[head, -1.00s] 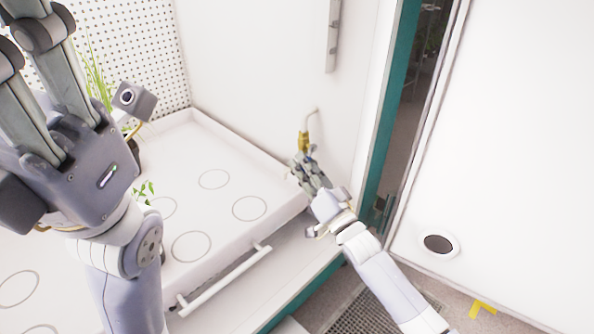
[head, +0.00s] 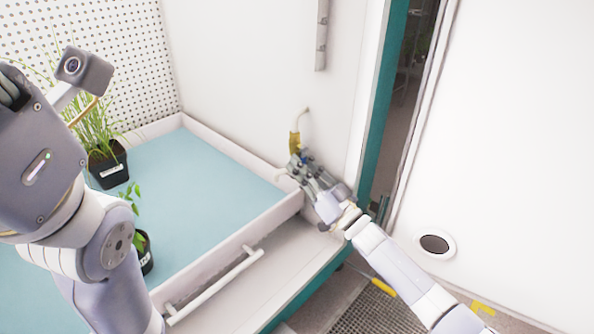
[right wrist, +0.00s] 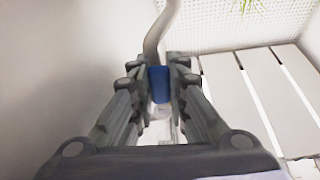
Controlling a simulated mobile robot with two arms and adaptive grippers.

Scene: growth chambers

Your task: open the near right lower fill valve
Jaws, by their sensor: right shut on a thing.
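The brass fill valve (head: 295,143) sits on the chamber's wall just above the right front corner of the tray (head: 245,237). My right gripper (head: 302,160) reaches it from the lower right. In the right wrist view, its fingers are shut on the valve's blue handle (right wrist: 158,84), with a grey pipe (right wrist: 161,30) rising behind it. The fingers hide most of the handle in the head view. A flat blue-green surface (head: 195,185) covers the tray's floor. My left gripper (head: 38,165) is at the left edge, and its fingers are mostly out of view.
Potted plants stand in the tray at the left, one in a labelled black pot (head: 108,168). A white handle bar (head: 215,287) runs along the tray's front. The teal door frame (head: 380,130) and a white panel (head: 510,150) are at right.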

